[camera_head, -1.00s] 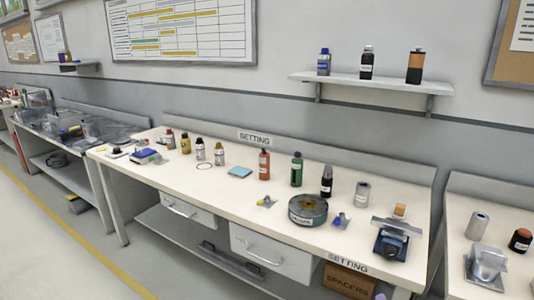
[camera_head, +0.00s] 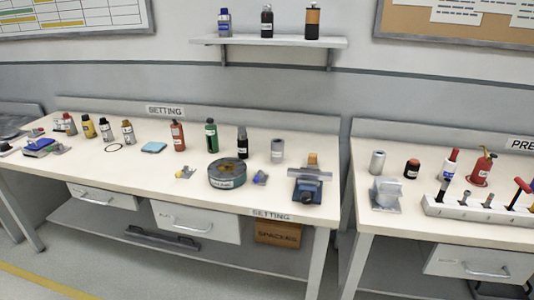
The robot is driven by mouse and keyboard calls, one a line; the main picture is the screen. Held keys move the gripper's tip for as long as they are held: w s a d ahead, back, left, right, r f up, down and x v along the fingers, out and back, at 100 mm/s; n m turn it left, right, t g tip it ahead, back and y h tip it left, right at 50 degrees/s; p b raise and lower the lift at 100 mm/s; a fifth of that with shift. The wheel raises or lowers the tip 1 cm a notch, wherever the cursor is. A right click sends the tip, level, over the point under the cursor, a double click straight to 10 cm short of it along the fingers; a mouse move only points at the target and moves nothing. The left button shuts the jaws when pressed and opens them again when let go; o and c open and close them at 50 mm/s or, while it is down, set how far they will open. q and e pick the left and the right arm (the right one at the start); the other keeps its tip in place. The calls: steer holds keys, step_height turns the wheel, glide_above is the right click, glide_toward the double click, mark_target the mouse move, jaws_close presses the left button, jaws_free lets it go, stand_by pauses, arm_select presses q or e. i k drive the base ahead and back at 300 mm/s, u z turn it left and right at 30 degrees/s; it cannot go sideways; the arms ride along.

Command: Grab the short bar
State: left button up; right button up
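I cannot tell for sure which thing is the short bar. A dark bar-like piece (camera_head: 162,238) lies on the lower shelf under the middle bench, below the drawers. A grey flat bar-like piece (camera_head: 310,173) sits across the top of a blue device (camera_head: 307,190) at the right end of the middle bench top. Neither of my grippers is in view.
The middle bench (camera_head: 130,165) holds several bottles, a round green tin (camera_head: 227,173) and a blue pad (camera_head: 153,147). A box marked SPACERS (camera_head: 278,233) is under it. A right bench (camera_head: 450,222) holds a white tool rack (camera_head: 478,207). A gap separates the benches.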

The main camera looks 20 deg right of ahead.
mark_target(291, 172)
steer(key=k, duration=0.55)
steer(key=z, duration=1)
steer(key=i, duration=1.65)
steer(key=u, duration=0.55)
